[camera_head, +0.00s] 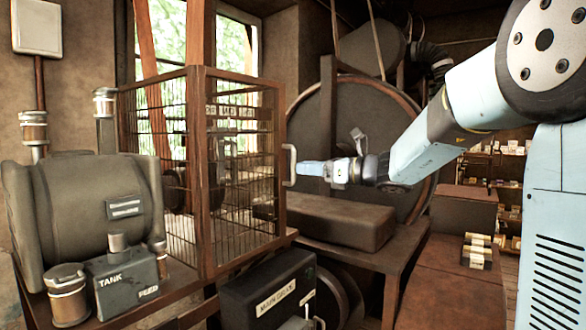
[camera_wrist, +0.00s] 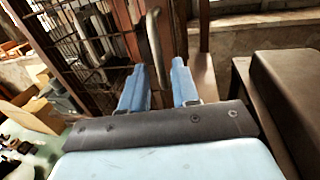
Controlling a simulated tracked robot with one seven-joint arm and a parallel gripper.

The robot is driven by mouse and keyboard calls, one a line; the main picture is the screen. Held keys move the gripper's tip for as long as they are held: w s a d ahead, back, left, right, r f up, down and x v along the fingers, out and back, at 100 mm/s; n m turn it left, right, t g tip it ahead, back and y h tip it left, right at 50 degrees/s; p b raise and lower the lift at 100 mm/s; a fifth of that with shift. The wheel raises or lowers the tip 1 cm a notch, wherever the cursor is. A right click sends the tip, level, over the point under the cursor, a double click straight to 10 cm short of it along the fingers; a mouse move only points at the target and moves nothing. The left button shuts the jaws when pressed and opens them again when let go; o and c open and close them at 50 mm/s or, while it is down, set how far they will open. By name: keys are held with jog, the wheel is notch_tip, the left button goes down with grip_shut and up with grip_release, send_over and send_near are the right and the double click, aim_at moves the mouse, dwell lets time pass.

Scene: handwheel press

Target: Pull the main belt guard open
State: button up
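The main belt guard (camera_head: 243,130) is a rust-brown framed cage with wire mesh, standing left of centre in the head view. Its pale vertical bar handle (camera_head: 290,165) is on the right-hand edge. In the wrist view, the handle (camera_wrist: 154,40) rises in front of my gripper (camera_wrist: 158,66). The two blue fingers are spread apart. The lower part of the handle lies between them, with a gap visible toward the right finger. In the head view, my gripper (camera_head: 300,168) comes from the right with its tips at the handle. I cannot tell whether a finger touches it.
A large round wheel (camera_head: 370,120) stands behind my arm. A brown block (camera_head: 338,218) lies on the bench below it. A tank unit (camera_head: 125,283) and grey drum (camera_head: 95,200) stand left of the cage. A box labelled main drive (camera_head: 268,295) is below.

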aim_at(294, 179)
jog(key=shift+x, duration=2.35)
jog(key=shift+c, duration=0.3)
grip_shut()
